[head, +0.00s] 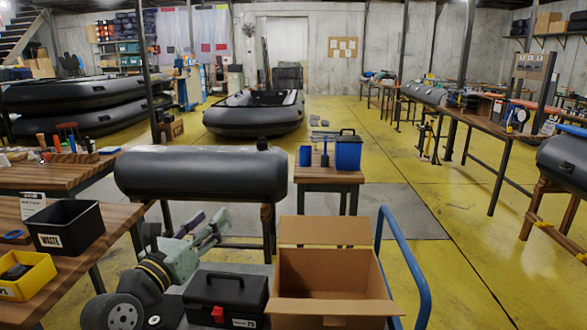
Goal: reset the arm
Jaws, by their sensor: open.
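My arm rises from the bottom left of the head view and reaches up and to the right. My gripper (207,224) is at its end, with its two fingers spread apart and nothing seen between them. It is in front of and below the long black inflatable tube (200,173), near the tube stand's legs. I cannot tell whether it touches anything.
An open cardboard box (330,270) and a black toolbox (226,298) are in front, beside a blue handle (405,265). A wooden bench (100,225) with a black waste bin (65,228) is at left. A small table (328,175) holds blue containers.

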